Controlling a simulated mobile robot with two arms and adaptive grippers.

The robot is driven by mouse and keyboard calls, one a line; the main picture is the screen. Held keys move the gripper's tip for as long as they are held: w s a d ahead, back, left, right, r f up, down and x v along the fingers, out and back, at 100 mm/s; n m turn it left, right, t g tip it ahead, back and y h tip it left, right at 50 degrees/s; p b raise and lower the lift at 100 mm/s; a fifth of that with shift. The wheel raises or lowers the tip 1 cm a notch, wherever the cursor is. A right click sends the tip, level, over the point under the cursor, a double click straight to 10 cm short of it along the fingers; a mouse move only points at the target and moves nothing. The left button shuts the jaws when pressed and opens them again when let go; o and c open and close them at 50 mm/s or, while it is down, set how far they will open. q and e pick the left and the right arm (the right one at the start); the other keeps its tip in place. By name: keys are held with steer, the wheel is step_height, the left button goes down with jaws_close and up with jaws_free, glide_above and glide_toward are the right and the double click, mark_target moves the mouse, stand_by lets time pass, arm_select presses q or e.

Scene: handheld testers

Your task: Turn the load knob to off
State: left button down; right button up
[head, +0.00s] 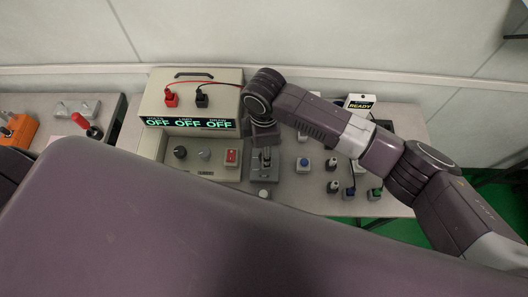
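A beige tester (158,118) stands on the table at the back left, with a dark display (188,123) reading OFF in three places. On its lower front panel are a black knob (180,152), a grey knob (204,155) and a red switch (231,157). The labels are too small to read, so I cannot tell which knob is the load knob. My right gripper (265,155) points down just right of the panel, apart from the knobs, over or in front of a grey part. Its fingers are too small and dark to read. My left gripper is out of view.
Red (171,99) and black (202,100) plugs sit on the tester. Right of it lie a blue-button box (304,164), several small connectors and a READY sign (360,103). An orange device (20,131) is at far left. My own body hides the front.

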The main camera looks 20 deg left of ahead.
step_height(320, 180, up, 10)
stand_by(0.3)
steer(key=shift+f, duration=0.1)
stand_by(0.3)
